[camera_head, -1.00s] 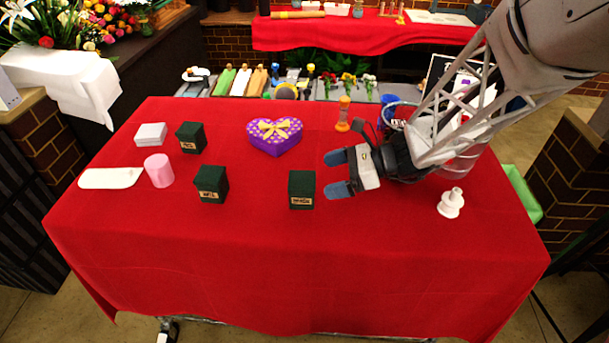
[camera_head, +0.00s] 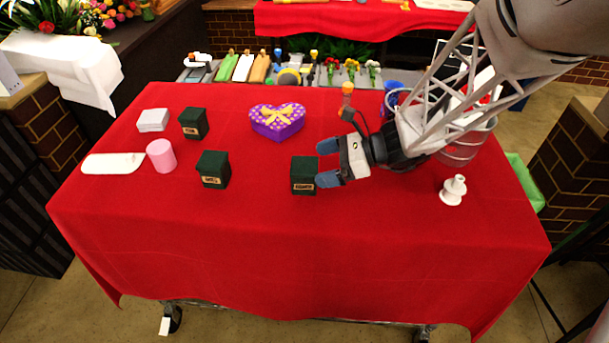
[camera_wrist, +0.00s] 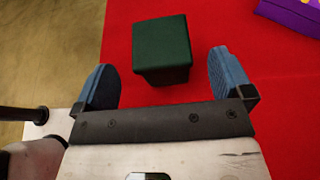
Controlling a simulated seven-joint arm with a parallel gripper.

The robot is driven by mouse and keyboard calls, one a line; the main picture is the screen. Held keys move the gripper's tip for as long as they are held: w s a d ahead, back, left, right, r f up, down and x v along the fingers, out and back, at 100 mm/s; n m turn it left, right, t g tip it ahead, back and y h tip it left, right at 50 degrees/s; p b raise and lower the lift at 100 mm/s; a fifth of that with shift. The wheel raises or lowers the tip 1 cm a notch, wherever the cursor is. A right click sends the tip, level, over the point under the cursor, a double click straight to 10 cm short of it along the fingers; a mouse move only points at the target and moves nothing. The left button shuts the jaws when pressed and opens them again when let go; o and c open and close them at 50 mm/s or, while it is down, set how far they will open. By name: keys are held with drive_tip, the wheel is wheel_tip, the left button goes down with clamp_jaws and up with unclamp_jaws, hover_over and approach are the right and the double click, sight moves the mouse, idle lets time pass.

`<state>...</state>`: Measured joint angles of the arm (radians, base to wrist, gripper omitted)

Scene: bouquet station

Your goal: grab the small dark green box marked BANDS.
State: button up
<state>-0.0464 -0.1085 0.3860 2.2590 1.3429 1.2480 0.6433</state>
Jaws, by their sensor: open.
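Three small dark green boxes with tan front labels stand on the red table: one at back left (camera_head: 193,123), one at front left (camera_head: 213,169) and one nearer the middle (camera_head: 303,174). The lettering is too small to read surely, so I cannot tell which says BANDS. My gripper (camera_head: 327,162) is open and empty, just right of the middle box, its fingers pointing left. In the wrist view a dark green box (camera_wrist: 161,48), seemingly the middle one, lies ahead of and between the open fingers (camera_wrist: 163,78). Its label is hidden there.
A purple heart-shaped box (camera_head: 277,121) with a yellow bow stands behind the middle box. A pink cylinder (camera_head: 161,155), a white box (camera_head: 153,120) and a white flat piece (camera_head: 113,163) are at left. A white spool-like piece (camera_head: 453,190) is at right. The table front is clear.

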sight(314, 165)
drive_tip(key=shift+a, duration=0.15)
drive_tip(key=shift+x, duration=2.45)
drive_tip(key=shift+c, duration=0.5)
drive_tip(key=c, duration=1)
